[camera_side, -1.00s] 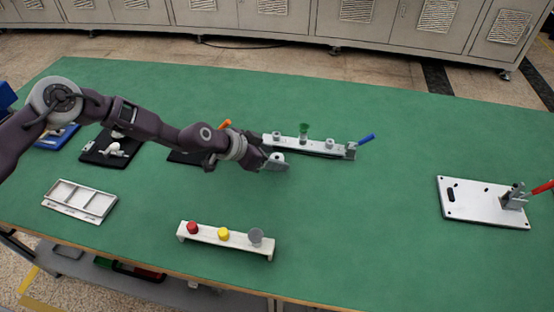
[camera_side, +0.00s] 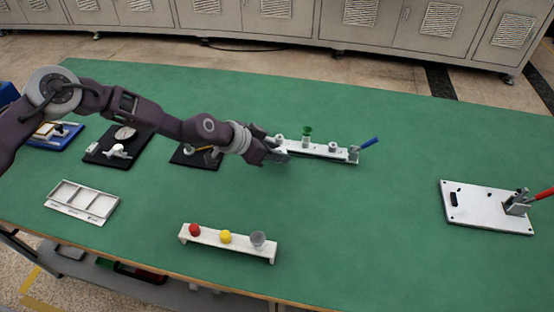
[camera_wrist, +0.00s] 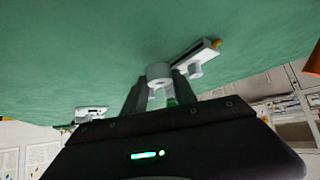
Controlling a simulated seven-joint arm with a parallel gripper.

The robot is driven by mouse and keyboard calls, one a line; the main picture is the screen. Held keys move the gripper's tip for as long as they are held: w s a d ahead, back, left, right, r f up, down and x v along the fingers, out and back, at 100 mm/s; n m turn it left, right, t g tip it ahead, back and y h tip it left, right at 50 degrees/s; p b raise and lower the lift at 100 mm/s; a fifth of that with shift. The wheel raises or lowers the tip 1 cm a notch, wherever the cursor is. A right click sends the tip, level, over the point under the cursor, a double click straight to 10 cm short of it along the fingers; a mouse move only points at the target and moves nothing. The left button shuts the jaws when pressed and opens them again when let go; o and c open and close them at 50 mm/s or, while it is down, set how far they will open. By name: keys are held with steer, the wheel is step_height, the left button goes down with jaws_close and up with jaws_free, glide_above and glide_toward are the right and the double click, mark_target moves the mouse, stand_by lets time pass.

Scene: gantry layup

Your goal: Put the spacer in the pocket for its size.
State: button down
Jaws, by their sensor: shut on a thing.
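My gripper (camera_side: 276,154) is over the table in front of the left end of the white rail fixture (camera_side: 318,150). In the wrist view its fingers (camera_wrist: 158,92) are shut on a pale round spacer with a hole (camera_wrist: 158,71). In the side view the gripper largely hides the spacer. A white tray with three pockets side by side (camera_side: 82,201) lies at the left front of the table, well away from the gripper. Its pockets look empty; their labels are too small to read.
A white stand with red, yellow and grey knobs (camera_side: 228,243) is at the front. A plate with a red-handled clamp (camera_side: 487,207) is at right. Dark pads (camera_side: 118,144) lie behind the tray.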

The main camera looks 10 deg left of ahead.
step_height(320, 180, up, 7)
